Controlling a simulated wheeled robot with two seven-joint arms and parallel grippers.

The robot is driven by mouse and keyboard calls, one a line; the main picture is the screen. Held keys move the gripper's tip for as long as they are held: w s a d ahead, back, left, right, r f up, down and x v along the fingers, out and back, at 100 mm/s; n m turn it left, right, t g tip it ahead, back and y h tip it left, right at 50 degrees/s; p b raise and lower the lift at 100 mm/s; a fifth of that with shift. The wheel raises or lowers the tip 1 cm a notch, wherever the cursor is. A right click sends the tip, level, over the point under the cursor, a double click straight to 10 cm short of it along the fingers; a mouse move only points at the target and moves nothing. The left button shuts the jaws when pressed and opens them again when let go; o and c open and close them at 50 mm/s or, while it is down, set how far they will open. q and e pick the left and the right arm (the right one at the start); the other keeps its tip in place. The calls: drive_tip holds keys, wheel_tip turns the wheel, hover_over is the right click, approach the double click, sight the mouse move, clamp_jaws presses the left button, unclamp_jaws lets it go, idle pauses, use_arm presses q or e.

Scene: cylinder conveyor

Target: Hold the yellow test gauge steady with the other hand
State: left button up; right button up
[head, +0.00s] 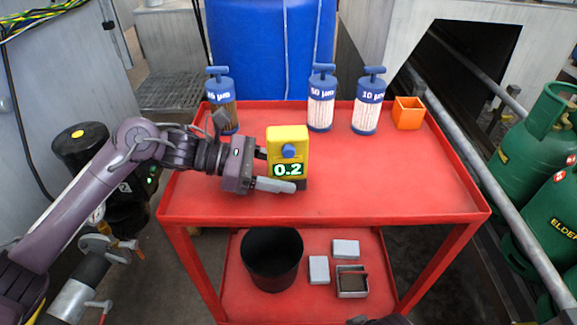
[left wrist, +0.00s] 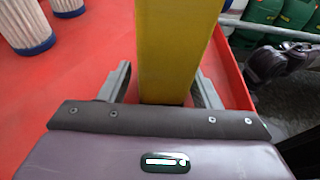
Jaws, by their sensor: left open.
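The yellow test gauge (head: 287,139) stands upright on the red cart top, with a blue knob and a display reading 0.2. My left gripper (head: 281,172) reaches it from the left, with one finger in front of its lower part and the other mostly hidden behind it. In the left wrist view the gauge (left wrist: 176,45) stands between the two open fingers (left wrist: 163,85). A gap shows between the left finger and the gauge; whether the right finger touches it I cannot tell. My right gripper is not in view.
Three blue-capped filter cartridges, the left (head: 222,100), middle (head: 321,98) and right (head: 369,101), stand along the back of the red cart (head: 400,190). An orange box (head: 408,113) is at back right. A black bin (head: 271,259) sits on the lower shelf. The cart's right side is clear.

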use_arm(q)
drive_tip(key=shift+d, duration=0.15)
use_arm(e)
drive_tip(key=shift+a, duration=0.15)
use_arm(q)
drive_tip(key=c, duration=0.9)
drive_tip(key=shift+c, duration=0.6)
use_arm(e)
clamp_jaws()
use_arm(q)
drive_tip(key=shift+s, duration=0.1)
idle(0.5)
